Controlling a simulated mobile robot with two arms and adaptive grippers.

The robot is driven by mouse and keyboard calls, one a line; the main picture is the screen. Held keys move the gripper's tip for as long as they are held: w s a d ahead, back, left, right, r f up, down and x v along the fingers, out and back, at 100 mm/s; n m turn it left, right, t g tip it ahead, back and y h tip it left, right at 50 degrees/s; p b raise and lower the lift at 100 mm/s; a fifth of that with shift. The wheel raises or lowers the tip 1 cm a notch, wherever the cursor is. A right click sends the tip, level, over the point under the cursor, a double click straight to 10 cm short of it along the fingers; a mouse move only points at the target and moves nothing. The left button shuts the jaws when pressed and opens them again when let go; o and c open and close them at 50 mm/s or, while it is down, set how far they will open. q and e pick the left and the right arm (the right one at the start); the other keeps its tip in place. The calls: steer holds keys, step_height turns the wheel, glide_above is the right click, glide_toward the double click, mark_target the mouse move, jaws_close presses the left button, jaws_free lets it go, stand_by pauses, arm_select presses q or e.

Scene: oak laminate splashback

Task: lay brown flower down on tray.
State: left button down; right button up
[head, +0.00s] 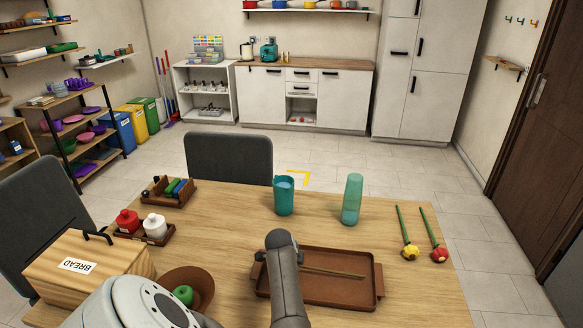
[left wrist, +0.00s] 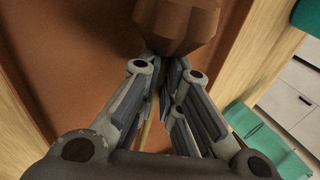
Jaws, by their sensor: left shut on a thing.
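The brown tray (head: 345,296) lies on the wooden table, its left part hidden behind my left arm. A thin tan stem (head: 335,273) shows over the tray in the head view; its left end is hidden by my arm. In the left wrist view my left gripper (left wrist: 166,68) is shut on the brown flower (left wrist: 178,25) by its stem, just below the faceted brown head. The tray's brown surface (left wrist: 70,50) is behind it. I cannot tell whether the flower touches the tray. My right gripper is not in view.
A bread box (head: 88,265) and a brown dish (head: 202,281) with a green apple (head: 183,294) are left.

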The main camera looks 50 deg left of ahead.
arm_select(q)
steer(key=shift+f, duration=0.7)
steer(key=c, duration=1.7)
jaws_free()
steer(key=shift+o, duration=0.9)
steer(key=shift+s+d, duration=0.1)
step_height(320, 180, up, 9)
steer(key=p, duration=0.9)
